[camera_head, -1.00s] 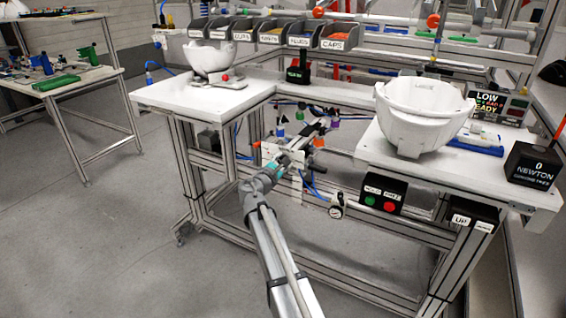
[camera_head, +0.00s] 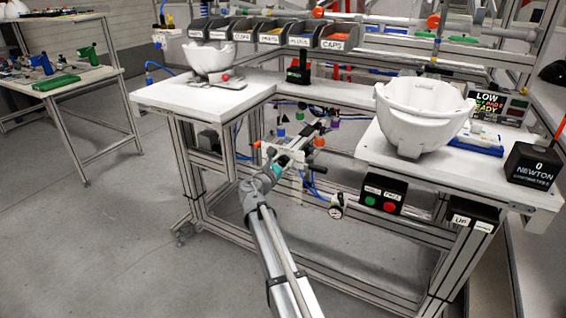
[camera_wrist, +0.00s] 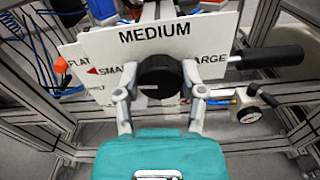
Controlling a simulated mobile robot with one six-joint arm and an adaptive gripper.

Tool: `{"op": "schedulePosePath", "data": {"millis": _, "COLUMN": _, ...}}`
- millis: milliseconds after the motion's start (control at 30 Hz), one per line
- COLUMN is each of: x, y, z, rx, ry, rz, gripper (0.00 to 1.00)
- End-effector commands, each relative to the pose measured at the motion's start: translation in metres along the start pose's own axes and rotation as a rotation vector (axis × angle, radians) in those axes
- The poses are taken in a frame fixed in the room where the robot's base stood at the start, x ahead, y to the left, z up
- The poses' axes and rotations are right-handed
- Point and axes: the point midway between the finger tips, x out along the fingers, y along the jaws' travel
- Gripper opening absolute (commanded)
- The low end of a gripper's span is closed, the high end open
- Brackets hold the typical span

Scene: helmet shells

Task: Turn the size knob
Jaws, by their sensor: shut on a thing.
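The size knob (camera_wrist: 160,76) is a round black knob on a white panel (camera_wrist: 215,45), seen in the wrist view. The panel reads MEDIUM above the knob, with SMALL to the left and LARGE to the right, both partly covered. A red pointer mark shows beside SMALL. My gripper (camera_wrist: 160,90) is shut on the knob, one finger on each side of it. In the head view my gripper (camera_head: 290,158) is at the panel below the bench gap, and the knob is too small to make out there.
A black handle (camera_wrist: 270,58) sticks out right of the panel, with a gauge (camera_wrist: 248,115) below it. White helmet shells stand on the left bench (camera_head: 208,60) and right bench (camera_head: 422,115). Metal frame bars surround the panel.

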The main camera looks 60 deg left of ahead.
Motion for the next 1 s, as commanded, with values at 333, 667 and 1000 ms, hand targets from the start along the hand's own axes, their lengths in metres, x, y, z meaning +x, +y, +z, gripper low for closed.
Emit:
{"op": "schedulePosePath", "data": {"millis": 333, "x": -0.0005, "y": 0.0000, "z": -0.0003, "rx": 0.002, "ry": 0.001, "rz": 0.000, "gripper": 0.67}}
{"op": "schedulePosePath", "data": {"millis": 667, "x": -0.0002, "y": -0.0002, "z": -0.0001, "rx": 0.002, "ry": 0.000, "rz": 0.000, "gripper": 0.87}}
{"op": "schedulePosePath", "data": {"millis": 1000, "x": -0.0058, "y": -0.0007, "z": 0.0000, "rx": 0.002, "ry": 0.000, "rz": 0.000, "gripper": 0.87}}
